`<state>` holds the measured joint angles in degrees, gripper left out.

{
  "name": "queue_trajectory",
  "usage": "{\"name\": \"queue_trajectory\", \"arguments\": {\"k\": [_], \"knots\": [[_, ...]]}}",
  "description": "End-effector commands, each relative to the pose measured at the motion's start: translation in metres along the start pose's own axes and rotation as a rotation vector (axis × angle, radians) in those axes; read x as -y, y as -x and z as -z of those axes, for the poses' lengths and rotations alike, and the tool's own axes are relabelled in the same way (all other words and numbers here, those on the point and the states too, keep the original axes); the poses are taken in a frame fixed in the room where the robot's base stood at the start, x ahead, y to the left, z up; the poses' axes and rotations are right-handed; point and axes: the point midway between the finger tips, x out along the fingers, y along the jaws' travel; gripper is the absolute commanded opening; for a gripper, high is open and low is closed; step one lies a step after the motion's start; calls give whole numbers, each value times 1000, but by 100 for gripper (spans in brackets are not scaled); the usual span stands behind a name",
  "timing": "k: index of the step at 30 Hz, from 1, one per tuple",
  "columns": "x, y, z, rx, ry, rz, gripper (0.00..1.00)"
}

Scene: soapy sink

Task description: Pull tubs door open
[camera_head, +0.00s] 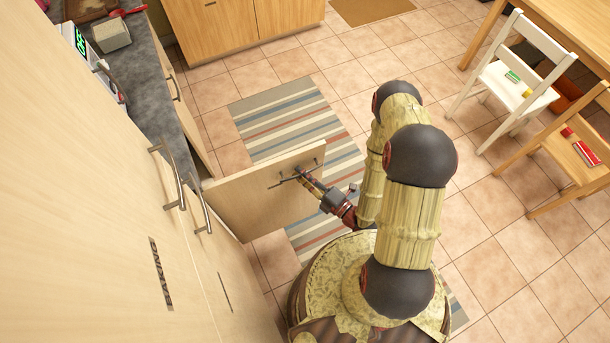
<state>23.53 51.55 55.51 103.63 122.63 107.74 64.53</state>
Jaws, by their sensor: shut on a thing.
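A light wood cabinet door (255,200) stands swung out from the cabinet row, well open, over the tiled floor. Its thin metal bar handle (283,181) is near the top of the face turned to my arm. My gripper (301,174) is at this handle and is shut on it. The fingertips are small and partly merge with the handle in this view. The inside of the cabinet behind the door is hidden. No label on this door can be read here.
Tall cabinet fronts with bar handles (180,190) fill the left. A grey counter (150,85) lies behind them. A striped rug (280,115) covers the tiles beyond the door. A white chair (515,85) and a wooden chair (555,160) stand right; open floor lies between.

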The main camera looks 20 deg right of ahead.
Motion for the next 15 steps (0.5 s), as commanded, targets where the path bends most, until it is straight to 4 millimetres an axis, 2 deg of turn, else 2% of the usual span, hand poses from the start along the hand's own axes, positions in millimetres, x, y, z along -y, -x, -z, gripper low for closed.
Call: {"name": "queue_trajectory", "arguments": {"k": [12, 13, 15], "knots": [[0, -1, -1, 4, 0, 0, 0], [0, -1, -1, 4, 0, 0, 13], [0, -1, -1, 4, 0, 0, 17]]}}
